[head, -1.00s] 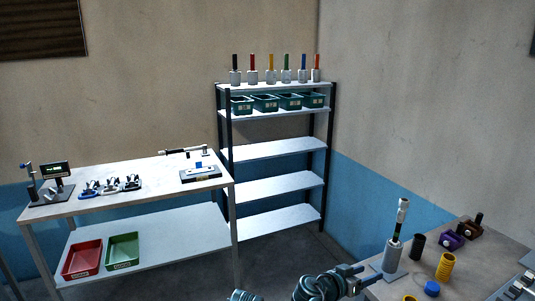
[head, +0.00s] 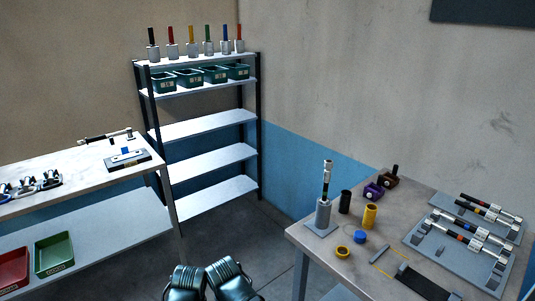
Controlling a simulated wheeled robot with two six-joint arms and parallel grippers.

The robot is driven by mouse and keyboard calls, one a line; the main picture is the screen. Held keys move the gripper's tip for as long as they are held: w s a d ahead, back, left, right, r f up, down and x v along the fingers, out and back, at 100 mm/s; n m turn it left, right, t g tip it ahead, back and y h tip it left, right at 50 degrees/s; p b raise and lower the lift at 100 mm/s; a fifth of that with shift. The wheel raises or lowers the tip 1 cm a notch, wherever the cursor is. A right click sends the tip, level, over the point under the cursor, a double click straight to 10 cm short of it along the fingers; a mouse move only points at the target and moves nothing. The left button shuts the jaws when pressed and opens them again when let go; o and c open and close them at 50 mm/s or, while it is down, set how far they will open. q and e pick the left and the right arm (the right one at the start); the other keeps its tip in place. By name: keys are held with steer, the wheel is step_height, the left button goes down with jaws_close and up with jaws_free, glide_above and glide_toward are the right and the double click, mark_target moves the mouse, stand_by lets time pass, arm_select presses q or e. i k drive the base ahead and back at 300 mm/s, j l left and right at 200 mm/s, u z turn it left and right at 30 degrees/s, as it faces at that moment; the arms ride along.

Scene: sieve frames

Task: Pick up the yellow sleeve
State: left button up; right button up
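The yellow sleeve (head: 370,217) is an upright yellow cylinder on the grey table at the right. It stands between a black cylinder (head: 345,202) and a low blue round piece (head: 360,237). Nothing touches the sleeve. Two dark ribbed links of my arms show at the bottom centre, well left of the table. The fingers of both grippers are out of sight.
A grey stand (head: 323,215) with a tall rod rises left of the sleeve. Purple (head: 373,192) and brown (head: 388,180) blocks are behind it. Grey trays (head: 425,248) with striped rods lie right. A shelf rack (head: 215,165) stands at the back. The floor between tables is clear.

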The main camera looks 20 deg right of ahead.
mark_target(370, 212)
steer(key=z, duration=1.4)
